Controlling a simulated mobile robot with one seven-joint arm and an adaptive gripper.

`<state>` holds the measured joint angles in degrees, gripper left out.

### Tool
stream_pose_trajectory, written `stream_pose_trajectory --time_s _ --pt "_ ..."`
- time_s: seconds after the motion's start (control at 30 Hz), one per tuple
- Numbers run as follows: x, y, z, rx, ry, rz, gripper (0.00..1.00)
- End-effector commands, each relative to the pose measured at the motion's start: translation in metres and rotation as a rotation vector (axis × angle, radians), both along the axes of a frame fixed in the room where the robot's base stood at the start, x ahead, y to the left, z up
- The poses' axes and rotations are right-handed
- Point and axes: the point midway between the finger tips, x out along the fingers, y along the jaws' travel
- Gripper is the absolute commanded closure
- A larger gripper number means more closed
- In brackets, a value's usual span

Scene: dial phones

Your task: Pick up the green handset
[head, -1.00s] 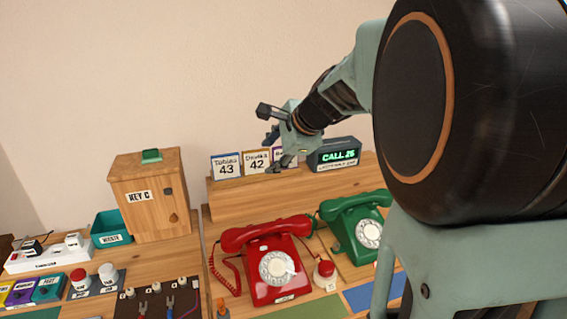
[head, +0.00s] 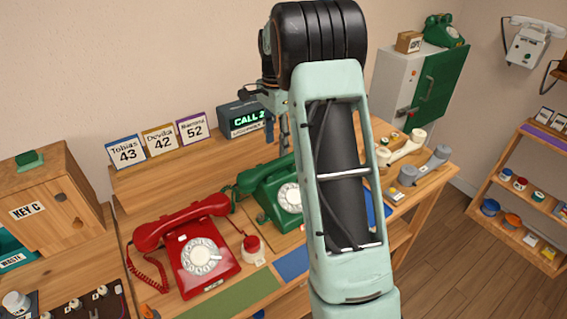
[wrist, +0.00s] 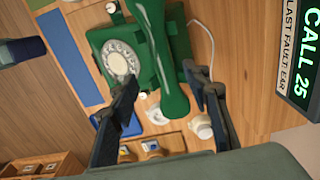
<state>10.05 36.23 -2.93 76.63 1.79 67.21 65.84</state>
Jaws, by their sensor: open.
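The green dial phone (head: 267,202) stands on the desk right of the red phone, its right side hidden by my arm. Its green handset (head: 262,174) lies across the top. My gripper (wrist: 160,80) is open, one dark finger on each side of the handset's lower end in that picture, with nothing held. In the head view my gripper (head: 277,125) is above the phone, partly hidden by my arm.
A red phone (head: 198,255) and a small red-and-white item (head: 252,248) are to the left. The call display (head: 243,118) stands behind. Another green phone (head: 443,31) sits on the cabinet.

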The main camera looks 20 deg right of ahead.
Motion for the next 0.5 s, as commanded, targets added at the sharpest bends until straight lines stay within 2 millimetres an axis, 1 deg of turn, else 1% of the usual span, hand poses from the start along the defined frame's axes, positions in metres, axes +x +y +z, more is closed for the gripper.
stream_pose_trajectory --time_s 0.03,0.2,0.37,0.5 --pt "-0.001 0.001 -0.01 0.001 0.004 0.0 0.56" --pt "0.0 0.0 -0.035 0.002 0.002 0.0 0.56" --pt "0.0 0.0 -0.046 0.002 -0.001 -0.001 0.56" --pt "0.002 -0.002 -0.064 0.003 0.003 -0.002 0.56"
